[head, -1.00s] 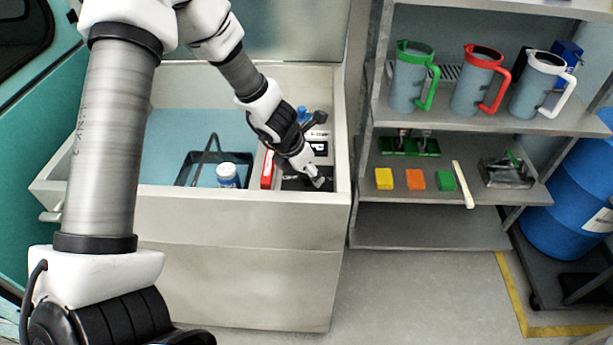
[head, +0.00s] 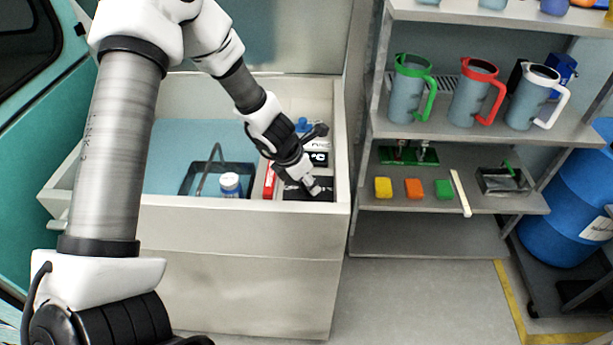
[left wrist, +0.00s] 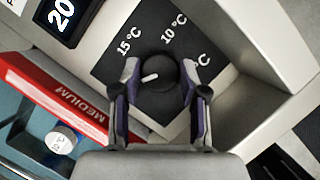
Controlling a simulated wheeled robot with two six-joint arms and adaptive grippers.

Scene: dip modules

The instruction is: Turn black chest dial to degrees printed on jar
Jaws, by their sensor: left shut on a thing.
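The black dial (left wrist: 158,73) with a white pointer mark sits on a black panel (left wrist: 100,68) of the chest (head: 240,222). The mark points left and slightly down in the left wrist view. Around it are the labels 15 °C, 10 °C and a partly hidden one at the right. My left gripper (head: 313,188) is shut on the dial, one finger on each side in the left wrist view (left wrist: 159,74). The jar (head: 230,185), white-lidded and blue, stands in the chest's left part. Its lid also shows in the left wrist view (left wrist: 62,139), its print too small to read surely.
A red MEDIUM box (left wrist: 70,100) lies beside the panel, and a display (left wrist: 62,14) reads 20. A dark tray (head: 190,184) holds the jar. At right, a shelf (head: 400,220) carries jugs and coloured blocks. The chest's walls close in the dial area.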

